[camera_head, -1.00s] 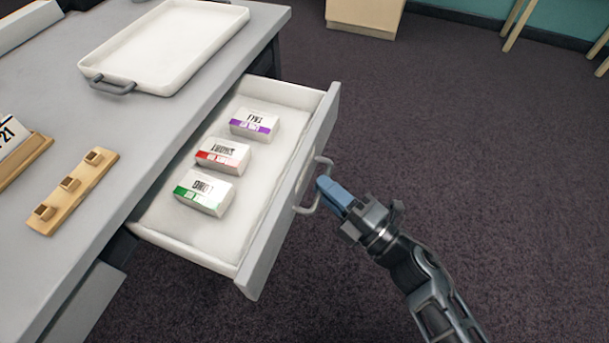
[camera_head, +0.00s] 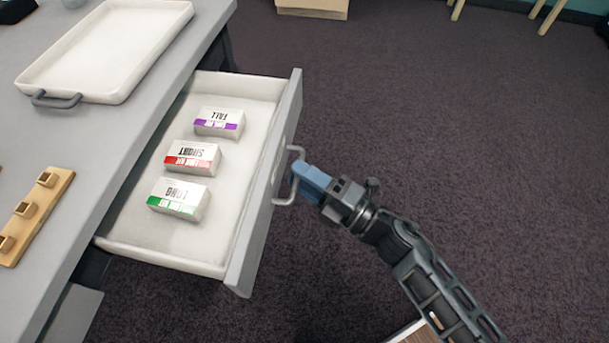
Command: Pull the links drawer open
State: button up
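The drawer (camera_head: 258,200) stands open from under the grey desk, its white inside in full view. A thin metal handle (camera_head: 281,202) is on its front. My gripper (camera_head: 302,178) reaches in from the right, its blue fingers close together at the handle's middle. They look shut on the bar, though the tips partly hide it. Three white boxes lie in the drawer: one with a purple band (camera_head: 219,122), one with a red band (camera_head: 193,157) and one with a green band (camera_head: 179,198). No "links" label is readable on the drawer front.
A white tray (camera_head: 110,92) with grey handles lies on the desk (camera_head: 95,140). A wooden strip with small blocks (camera_head: 45,210) lies at the desk's left. Open dark carpet (camera_head: 450,150) lies right of the drawer. Wooden furniture (camera_head: 312,8) stands at the back.

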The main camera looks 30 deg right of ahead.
jog(key=v, duration=0.7)
jog(key=shift+s+d, duration=0.25)
jog(key=shift+s, duration=0.1)
jog(key=shift+f, duration=0.15)
